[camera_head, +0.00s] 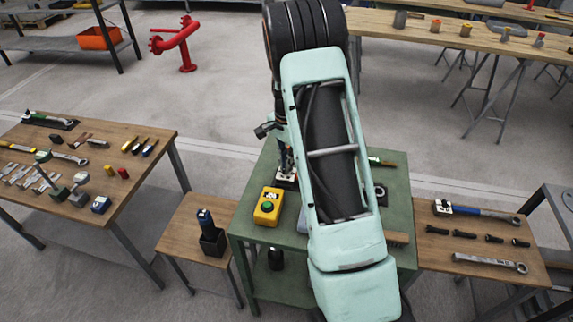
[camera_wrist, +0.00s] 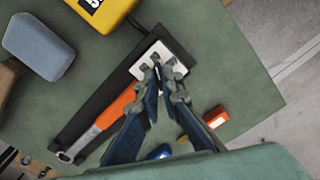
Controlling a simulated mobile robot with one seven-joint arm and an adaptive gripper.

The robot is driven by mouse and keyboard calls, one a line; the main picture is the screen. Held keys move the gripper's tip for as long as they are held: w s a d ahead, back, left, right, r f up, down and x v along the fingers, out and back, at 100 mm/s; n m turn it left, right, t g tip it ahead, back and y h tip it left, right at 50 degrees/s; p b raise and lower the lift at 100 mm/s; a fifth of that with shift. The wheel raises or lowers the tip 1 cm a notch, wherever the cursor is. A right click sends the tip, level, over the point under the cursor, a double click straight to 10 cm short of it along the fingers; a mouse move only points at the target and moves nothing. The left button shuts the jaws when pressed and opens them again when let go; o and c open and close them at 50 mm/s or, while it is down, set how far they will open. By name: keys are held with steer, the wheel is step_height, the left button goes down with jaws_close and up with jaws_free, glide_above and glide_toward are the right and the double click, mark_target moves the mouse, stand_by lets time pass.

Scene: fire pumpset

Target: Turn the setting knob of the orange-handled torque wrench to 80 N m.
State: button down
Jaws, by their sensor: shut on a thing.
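The orange-handled torque wrench (camera_wrist: 118,104) lies in a black tray (camera_wrist: 87,117) on the green table, its ring head at lower left in the wrist view. A white plate (camera_wrist: 145,69) with dark marks is at the handle's upper end. My gripper (camera_wrist: 161,65) is over this plate, its fingertips close together on the setting knob, which they mostly hide. The setting value is not readable. In the head view my gripper (camera_head: 284,168) points down at the table's back left, above the white plate (camera_head: 287,180); my arm hides most of the wrench.
A yellow box with a green button (camera_head: 268,206) stands nearby on the green table (camera_head: 245,222). A grey-blue block (camera_wrist: 38,47), an orange-ended item (camera_wrist: 215,117) and a blue item (camera_wrist: 160,152) lie around the tray. A blue-handled wrench (camera_head: 480,212) lies on the right table.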

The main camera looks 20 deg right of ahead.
stand_by(0.4)
steer(key=c, duration=2.1)
jaws_free()
steer(key=shift+r, duration=0.1)
step_height(320, 180, up, 12)
steer(key=shift+f, duration=0.1)
